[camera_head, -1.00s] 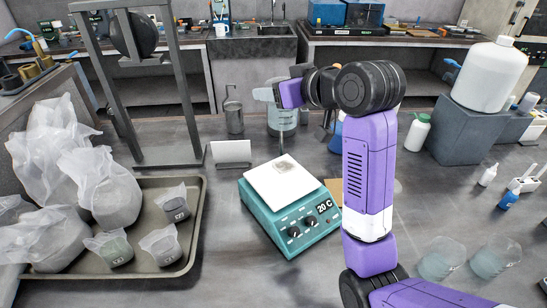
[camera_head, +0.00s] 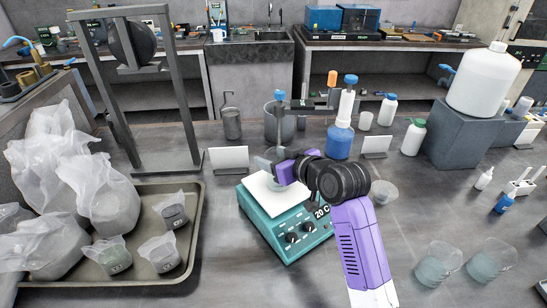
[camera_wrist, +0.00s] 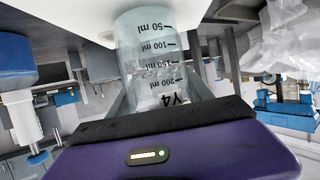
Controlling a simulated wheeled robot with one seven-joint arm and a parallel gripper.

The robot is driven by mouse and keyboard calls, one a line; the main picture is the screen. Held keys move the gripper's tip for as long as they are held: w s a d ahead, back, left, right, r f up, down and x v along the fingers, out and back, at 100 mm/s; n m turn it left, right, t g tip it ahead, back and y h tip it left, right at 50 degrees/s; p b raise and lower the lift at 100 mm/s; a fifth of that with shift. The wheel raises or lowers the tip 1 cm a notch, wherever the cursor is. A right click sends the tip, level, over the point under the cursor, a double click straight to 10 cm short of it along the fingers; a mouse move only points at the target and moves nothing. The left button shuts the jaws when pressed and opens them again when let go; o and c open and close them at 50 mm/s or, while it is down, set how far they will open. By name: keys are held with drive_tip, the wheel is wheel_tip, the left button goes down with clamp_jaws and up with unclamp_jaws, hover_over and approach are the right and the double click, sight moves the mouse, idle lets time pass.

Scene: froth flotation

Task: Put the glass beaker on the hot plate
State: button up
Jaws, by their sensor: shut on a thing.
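My gripper (camera_head: 284,168) is shut on the glass beaker (camera_head: 268,157), at the hot plate's top. In the wrist view the beaker (camera_wrist: 150,55) is clear, with volume marks and the label Y4, and appears upside down between the fingers. Its base is at the white plate surface (camera_wrist: 75,15); I cannot tell whether it touches. The hot plate (camera_head: 293,222) is teal with a white square top, two black knobs and a display reading 20 C. My gripper and wrist hide the right part of its top.
A tray (camera_head: 193,225) with several bagged samples lies at the left. A metal frame (camera_head: 185,95) stands behind it. A large container (camera_head: 278,122), a blue bottle (camera_head: 340,140) and white cards stand behind the plate. Two glass beakers (camera_head: 438,263) (camera_head: 490,262) stand front right.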

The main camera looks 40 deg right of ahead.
drive_tip(key=shift+f, duration=0.2)
drive_tip(key=shift+f, duration=0.1)
drive_tip(key=o, duration=1.6)
